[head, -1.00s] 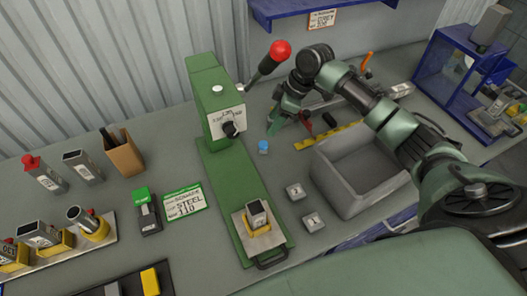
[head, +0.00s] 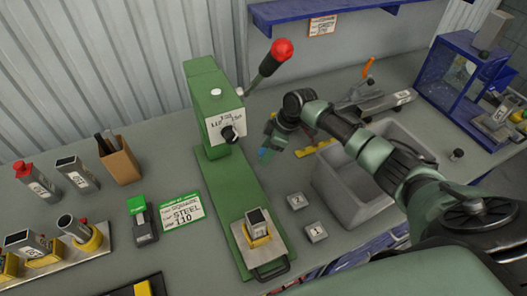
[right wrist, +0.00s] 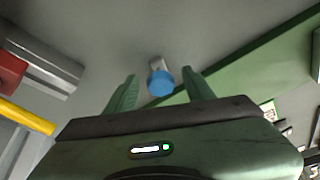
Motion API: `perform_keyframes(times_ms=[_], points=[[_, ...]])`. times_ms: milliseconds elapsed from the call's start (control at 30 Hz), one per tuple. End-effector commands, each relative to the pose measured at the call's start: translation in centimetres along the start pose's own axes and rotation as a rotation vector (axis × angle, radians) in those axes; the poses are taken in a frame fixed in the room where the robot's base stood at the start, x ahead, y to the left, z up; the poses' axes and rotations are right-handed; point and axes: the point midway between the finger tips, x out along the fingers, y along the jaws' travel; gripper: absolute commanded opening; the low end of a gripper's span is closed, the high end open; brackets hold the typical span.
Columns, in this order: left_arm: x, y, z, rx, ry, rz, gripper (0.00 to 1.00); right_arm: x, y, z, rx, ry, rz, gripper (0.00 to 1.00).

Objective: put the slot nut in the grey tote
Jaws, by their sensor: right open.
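A small metal piece with a blue end, which I take for the slot nut (right wrist: 160,84), lies on the bench beside the green press. In the head view the slot nut (head: 264,154) is partly hidden by my right gripper (head: 269,146). In the right wrist view my right gripper (right wrist: 159,75) is open, with one finger on each side of the piece; I cannot tell whether they touch it. The grey tote (head: 338,196) stands to the right of the gripper, partly covered by my right arm, and its visible inside looks empty. My left gripper is out of view.
The green press (head: 222,180) with its red-knobbed lever stands just left of the gripper. A blue-framed box (head: 465,80) stands at the right.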

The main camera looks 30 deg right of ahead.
Motion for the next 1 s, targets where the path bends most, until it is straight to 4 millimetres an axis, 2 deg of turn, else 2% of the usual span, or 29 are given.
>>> perform_keyframes(times_ms=[100, 300, 333, 500, 533, 867, 1000], points=[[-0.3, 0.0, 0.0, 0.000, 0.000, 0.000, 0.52, 0.8, 0.0, 0.0, 0.000, 0.000, 0.001, 0.53], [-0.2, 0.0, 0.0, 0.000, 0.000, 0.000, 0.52, 0.9, 0.0, 0.1, 0.000, -0.001, 0.002, 0.53], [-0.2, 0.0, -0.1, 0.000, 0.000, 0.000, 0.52, 0.9, 0.0, 0.1, -0.001, -0.001, 0.002, 0.50], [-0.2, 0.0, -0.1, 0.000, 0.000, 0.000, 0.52, 0.9, 0.0, 0.1, 0.000, 0.000, 0.002, 0.03], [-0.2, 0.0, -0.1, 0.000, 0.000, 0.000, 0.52, 0.9, 0.0, 0.1, 0.000, 0.000, 0.002, 0.00], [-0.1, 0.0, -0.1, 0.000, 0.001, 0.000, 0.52, 0.7, 0.1, -0.1, -0.001, 0.001, 0.003, 0.00], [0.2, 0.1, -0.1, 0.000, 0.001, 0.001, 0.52, -0.2, 0.1, -0.5, -0.002, 0.002, 0.003, 0.00]])
